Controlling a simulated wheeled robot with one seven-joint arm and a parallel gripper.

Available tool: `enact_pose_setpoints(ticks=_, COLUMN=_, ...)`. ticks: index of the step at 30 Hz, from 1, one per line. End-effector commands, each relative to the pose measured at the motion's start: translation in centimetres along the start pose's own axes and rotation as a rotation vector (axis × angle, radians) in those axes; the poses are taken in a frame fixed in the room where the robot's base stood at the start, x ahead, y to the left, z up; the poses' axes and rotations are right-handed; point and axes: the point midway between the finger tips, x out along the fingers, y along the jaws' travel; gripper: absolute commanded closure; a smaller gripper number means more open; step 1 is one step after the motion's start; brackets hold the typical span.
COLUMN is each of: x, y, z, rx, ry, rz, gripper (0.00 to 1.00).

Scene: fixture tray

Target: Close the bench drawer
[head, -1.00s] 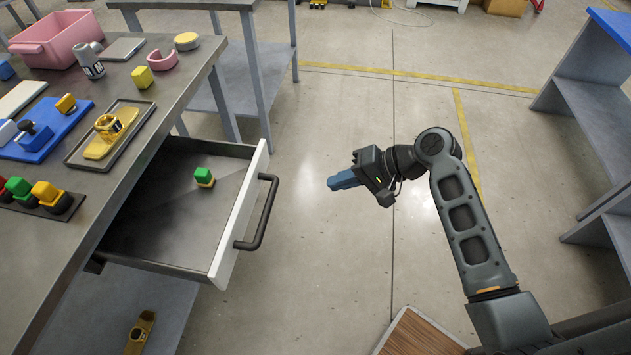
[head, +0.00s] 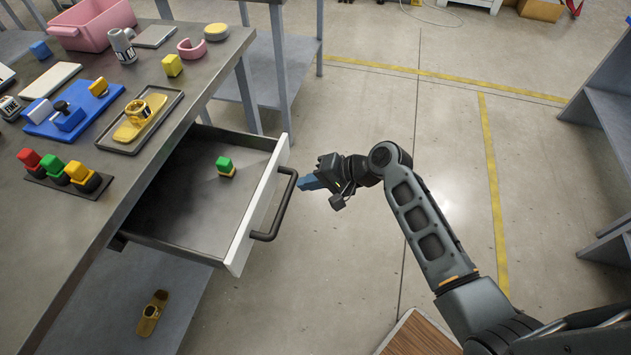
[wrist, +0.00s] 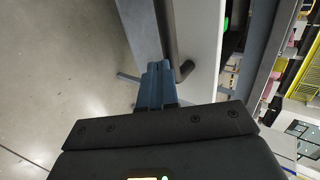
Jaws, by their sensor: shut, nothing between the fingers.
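The bench drawer (head: 180,228) is pulled out from under the bench top, with a white front panel (head: 258,215) and a dark bar handle (head: 276,222). My gripper (head: 306,183) is shut and empty, with blue fingers, just right of the handle's far end in the head view. In the wrist view the fingers (wrist: 156,80) point towards the handle (wrist: 167,35) and the white front (wrist: 200,40). I cannot tell whether they touch the handle.
A yellow item (head: 152,313) lies on the lower shelf.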

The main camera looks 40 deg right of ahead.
Motion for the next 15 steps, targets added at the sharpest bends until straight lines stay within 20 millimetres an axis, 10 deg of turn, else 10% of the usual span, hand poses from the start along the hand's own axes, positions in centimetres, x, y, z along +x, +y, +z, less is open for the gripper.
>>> enact_pose_setpoints(ticks=15, x=1.5, y=-1.1, z=0.1, rx=-0.001, ry=-0.003, rz=0.0, gripper=1.0)
